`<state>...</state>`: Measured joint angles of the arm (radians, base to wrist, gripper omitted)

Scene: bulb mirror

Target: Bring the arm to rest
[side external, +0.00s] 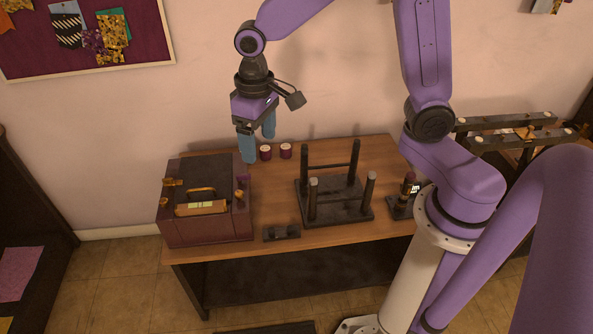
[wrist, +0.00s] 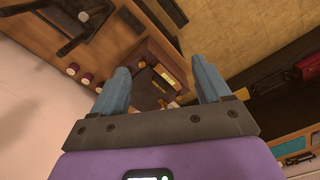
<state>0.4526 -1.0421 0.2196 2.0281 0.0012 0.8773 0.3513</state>
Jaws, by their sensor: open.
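My gripper (side external: 257,146) is raised above the back left part of the wooden table (side external: 385,151), pointing down. Its two blue fingers are apart and nothing is between them. In the wrist view the open fingers of my gripper (wrist: 163,82) frame the dark maroon box (wrist: 148,60) below. In the side view the box (side external: 181,228) stands at the table's left end, with a gold handle and a light panel on top. The fingers are near the box's back right corner in that view, apparently above it.
A dark frame with several upright posts (side external: 335,212) stands mid-table. A small dark block (side external: 281,232) lies at the front edge. A dark stand (side external: 402,206) is at the right, near my arm.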

